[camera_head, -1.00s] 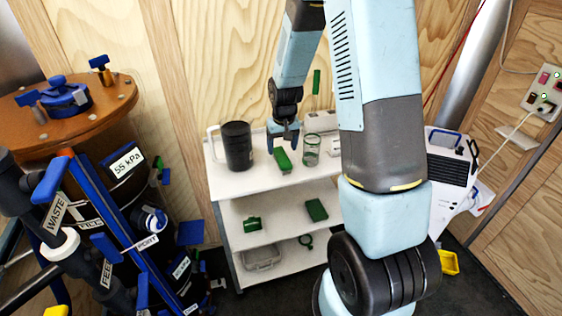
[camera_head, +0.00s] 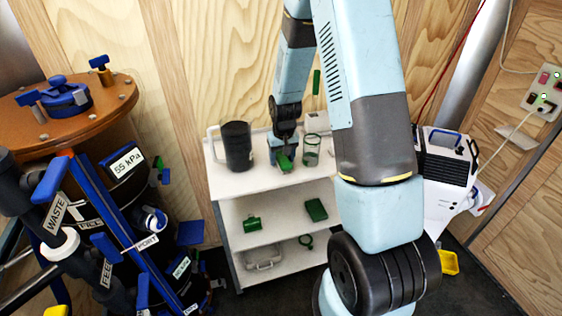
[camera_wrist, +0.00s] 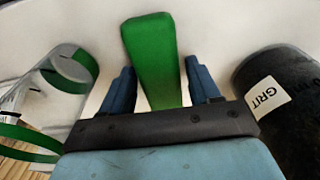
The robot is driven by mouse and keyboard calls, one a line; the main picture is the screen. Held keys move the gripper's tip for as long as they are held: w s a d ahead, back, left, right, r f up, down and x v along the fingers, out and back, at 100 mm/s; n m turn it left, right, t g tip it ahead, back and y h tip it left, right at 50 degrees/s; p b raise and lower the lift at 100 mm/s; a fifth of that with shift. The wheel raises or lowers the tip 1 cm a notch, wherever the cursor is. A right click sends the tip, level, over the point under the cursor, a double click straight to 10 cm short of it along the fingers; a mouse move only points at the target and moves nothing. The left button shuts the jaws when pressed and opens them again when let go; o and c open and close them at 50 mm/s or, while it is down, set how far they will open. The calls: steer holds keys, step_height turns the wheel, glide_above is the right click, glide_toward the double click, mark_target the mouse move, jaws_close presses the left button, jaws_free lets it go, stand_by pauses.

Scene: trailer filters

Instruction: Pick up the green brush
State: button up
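The green brush (camera_head: 285,163) lies on the top shelf of the white cart, between a black container and a clear glass. In the wrist view the brush (camera_wrist: 150,42) points away from me, its near part passing between my blue fingers. My gripper (camera_head: 283,155) is low over the shelf at the brush. In the wrist view my gripper (camera_wrist: 160,68) is open, with one finger on each side of the brush and small gaps showing. The brush's near end is hidden behind the gripper's dark bar.
The black container (camera_head: 237,146), labelled GRIT in the wrist view (camera_wrist: 280,100), stands close on one side. The clear glass with green bands (camera_head: 311,151) stands close on the other. The white cart (camera_head: 230,182) has lower shelves holding green items (camera_head: 316,210).

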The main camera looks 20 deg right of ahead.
mark_target(282, 155)
steer(key=c, duration=0.9)
steer(key=shift+r, duration=0.45)
step_height(282, 155, up, 3)
steer(key=shift+f, duration=0.2)
steer(key=s+r, duration=0.4)
steer(key=r, duration=0.1)
steer(key=shift+s, duration=0.2)
steer(key=shift+s+r, duration=0.75)
steer(key=shift+s, duration=0.85)
steer(key=shift+s+r, duration=0.75)
steer(key=shift+s, duration=0.9)
steer(key=shift+s+r, duration=0.75)
steer(key=shift+s, duration=0.85)
